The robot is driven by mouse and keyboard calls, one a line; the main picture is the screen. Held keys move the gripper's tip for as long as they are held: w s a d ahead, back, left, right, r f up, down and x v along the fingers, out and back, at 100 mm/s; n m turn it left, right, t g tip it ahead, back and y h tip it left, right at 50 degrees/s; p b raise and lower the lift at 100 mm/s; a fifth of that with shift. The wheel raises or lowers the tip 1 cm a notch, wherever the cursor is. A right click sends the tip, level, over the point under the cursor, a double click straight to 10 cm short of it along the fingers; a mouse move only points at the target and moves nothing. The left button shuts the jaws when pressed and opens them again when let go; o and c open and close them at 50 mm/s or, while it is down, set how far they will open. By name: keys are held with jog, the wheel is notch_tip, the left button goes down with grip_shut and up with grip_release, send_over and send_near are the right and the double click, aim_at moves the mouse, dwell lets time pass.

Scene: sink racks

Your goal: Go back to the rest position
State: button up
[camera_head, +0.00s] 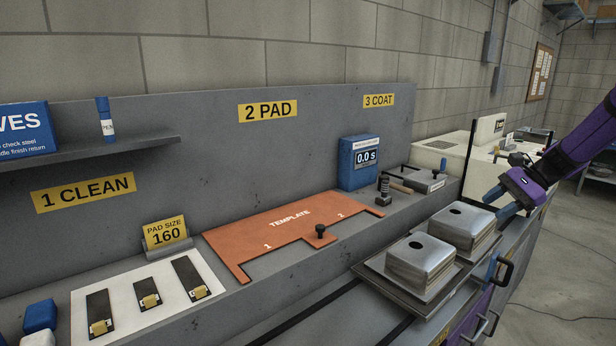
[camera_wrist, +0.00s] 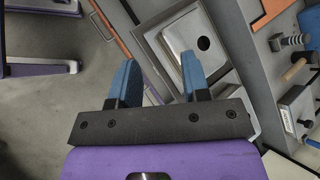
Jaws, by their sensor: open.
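My gripper (camera_head: 502,202) is at the right of the head view, at the end of my purple arm. It hangs beside the farther of two steel sinks and touches nothing that I can make out. In the wrist view my gripper (camera_wrist: 158,80) shows two blue fingers, spread apart with nothing between them. The farther steel sink (camera_head: 463,228) and the nearer steel sink (camera_head: 421,262) lie upside down on a dark tray (camera_head: 375,268), each with a round hole on top. One steel sink (camera_wrist: 195,38) shows beyond the right finger in the wrist view.
A white board (camera_head: 130,325) with several dark strips is at the left. A cream machine (camera_head: 470,150) stands behind my gripper. Floor is open at the right.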

jog(key=s+a+r+n+h, duration=0.65)
jog(key=s+a+r, duration=0.55)
jog(key=s, duration=0.4)
jog(key=s+a+n+t+h, duration=0.1)
jog(key=s+a+n+t, duration=0.1)
jog(key=s, duration=0.7)
jog(key=s+a+n+t+h, duration=0.1)
jog(key=s+a+n, duration=0.1)
jog(key=s+n, duration=0.3)
jog(key=s, duration=0.4)
jog(key=shift+a+t, duration=0.3)
jog(key=shift+t, duration=0.1)
jog(key=shift+f+h, duration=0.15)
jog(key=shift+h, duration=0.1)
